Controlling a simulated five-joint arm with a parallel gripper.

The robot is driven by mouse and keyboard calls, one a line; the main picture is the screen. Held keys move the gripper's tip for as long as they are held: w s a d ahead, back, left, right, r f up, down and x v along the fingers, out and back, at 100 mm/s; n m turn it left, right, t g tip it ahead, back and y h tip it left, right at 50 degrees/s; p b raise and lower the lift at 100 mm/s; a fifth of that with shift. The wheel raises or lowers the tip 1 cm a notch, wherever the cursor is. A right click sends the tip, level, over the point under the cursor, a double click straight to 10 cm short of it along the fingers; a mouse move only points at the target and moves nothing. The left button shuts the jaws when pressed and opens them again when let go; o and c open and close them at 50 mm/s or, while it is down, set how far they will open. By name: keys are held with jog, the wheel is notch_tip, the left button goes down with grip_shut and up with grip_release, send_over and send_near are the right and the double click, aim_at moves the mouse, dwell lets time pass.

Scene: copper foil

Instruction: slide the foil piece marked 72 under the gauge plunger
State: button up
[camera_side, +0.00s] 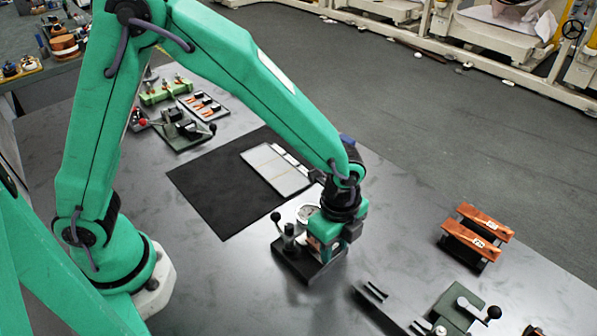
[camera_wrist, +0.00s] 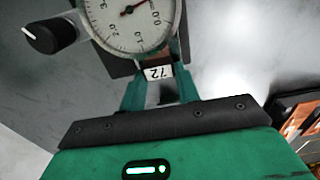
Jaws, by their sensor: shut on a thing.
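My gripper (camera_side: 325,243) is low over the gauge stand (camera_side: 292,262), shut on the foil piece. In the wrist view a white label reading 72 (camera_wrist: 158,73), upside down, sits between the fingers of my gripper (camera_wrist: 157,88). The foil under the label is mostly hidden. The gauge's round dial (camera_wrist: 131,20) is just beyond the fingertips, with a red needle and a black knob (camera_wrist: 50,36) to its left. The dial also shows in the side view (camera_side: 308,212), partly behind my gripper. The plunger is hidden, so I cannot tell whether the foil is under it.
Two labelled copper pieces (camera_side: 485,221) lie on a rack at the right. A black mat (camera_side: 215,195) with a pale board (camera_side: 277,172) is behind the gauge. A dark green fixture (camera_side: 455,307) stands front right. Table between gauge and rack is clear.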

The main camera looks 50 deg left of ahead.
jog(key=shift+a, duration=1)
dwell(1.5)
jog(key=shift+f, duration=0.2)
dwell(0.8)
jog(key=o, duration=0.6)
jog(key=shift+o, duration=0.2)
jog(key=shift+r, duration=0.25)
jog(key=shift+r, duration=0.7)
jog(key=shift+r, duration=0.6)
jog(key=shift+o, duration=0.2)
jog(key=o, duration=0.5)
